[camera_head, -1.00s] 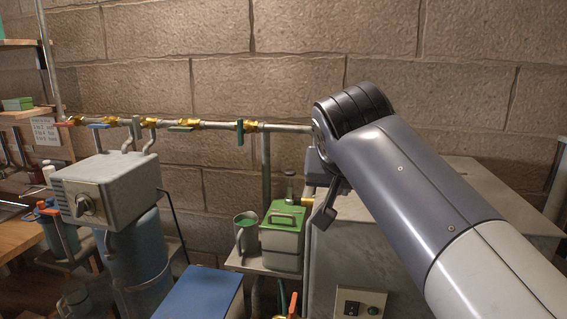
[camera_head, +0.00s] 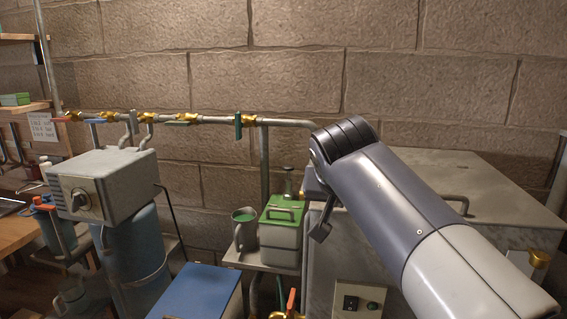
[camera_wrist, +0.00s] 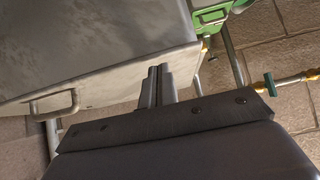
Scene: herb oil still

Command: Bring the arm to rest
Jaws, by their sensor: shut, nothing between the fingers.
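My arm (camera_head: 395,205) reaches in from the lower right in the head view, bent at its dark joint in front of the block wall. My gripper (camera_wrist: 160,72) shows in the wrist view with its two fingers together and nothing between them. It is beside the edge of a grey metal cabinet (camera_wrist: 95,45), apparently clear of it. In the head view most of my gripper is hidden behind the arm; only a small dark part shows below the joint.
The grey cabinet (camera_head: 450,180) with a handle stands behind my arm. A green-lidded canister (camera_head: 281,240) and a mug (camera_head: 244,230) stand on a small shelf left of it. A pipe with valves (camera_head: 215,121) runs along the wall. A blue panel (camera_head: 200,290) lies lower left.

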